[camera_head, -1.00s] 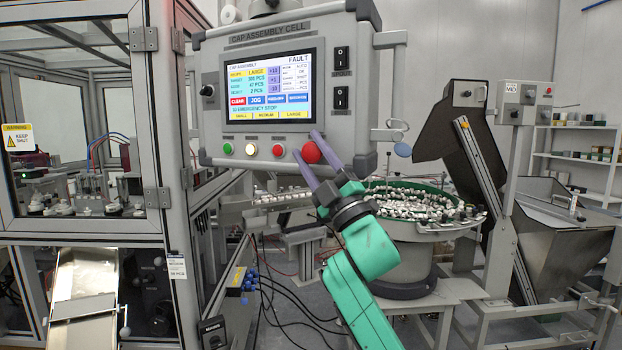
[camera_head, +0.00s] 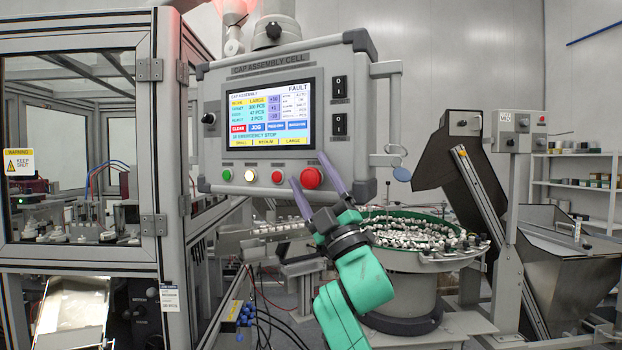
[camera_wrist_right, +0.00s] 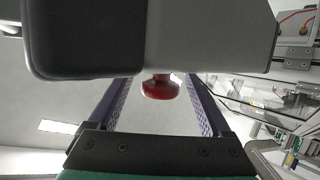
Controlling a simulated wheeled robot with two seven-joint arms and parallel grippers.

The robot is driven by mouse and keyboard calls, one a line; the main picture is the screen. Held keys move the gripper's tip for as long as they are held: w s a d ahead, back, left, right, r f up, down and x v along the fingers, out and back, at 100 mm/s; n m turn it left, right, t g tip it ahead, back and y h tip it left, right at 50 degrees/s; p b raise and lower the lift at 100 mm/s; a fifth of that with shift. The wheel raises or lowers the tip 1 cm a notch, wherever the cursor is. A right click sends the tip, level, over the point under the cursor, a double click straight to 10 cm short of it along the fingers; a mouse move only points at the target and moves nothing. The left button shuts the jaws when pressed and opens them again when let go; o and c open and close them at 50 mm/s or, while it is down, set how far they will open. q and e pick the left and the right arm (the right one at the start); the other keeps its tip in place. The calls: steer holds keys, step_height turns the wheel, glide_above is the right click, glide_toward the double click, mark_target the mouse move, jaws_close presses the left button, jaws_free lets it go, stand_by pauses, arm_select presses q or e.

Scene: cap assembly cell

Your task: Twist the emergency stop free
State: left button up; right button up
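The emergency stop (camera_head: 311,178) is a large red mushroom button at the lower right of the grey control panel (camera_head: 352,150). Its screen (camera_head: 268,117) reads FAULT and EMERGENCY STOP. My right gripper (camera_head: 309,169) is open, with one finger to the left of the button and the other to its upper right in the head view. In the right wrist view the red button (camera_wrist_right: 160,88) sits between the two spread fingers, with a gap on either side. My left gripper is not in view.
Green (camera_head: 227,175), white (camera_head: 250,175) and small red (camera_head: 277,177) buttons line the panel's lower edge, left of the emergency stop. A green-rimmed bowl feeder (camera_head: 447,217) full of caps stands behind my right arm. A steel hopper (camera_head: 570,265) is at right.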

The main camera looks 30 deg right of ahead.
steer(key=b+v, duration=0.7)
steer(key=v, duration=0.7)
steer(key=shift+s+f, duration=0.2)
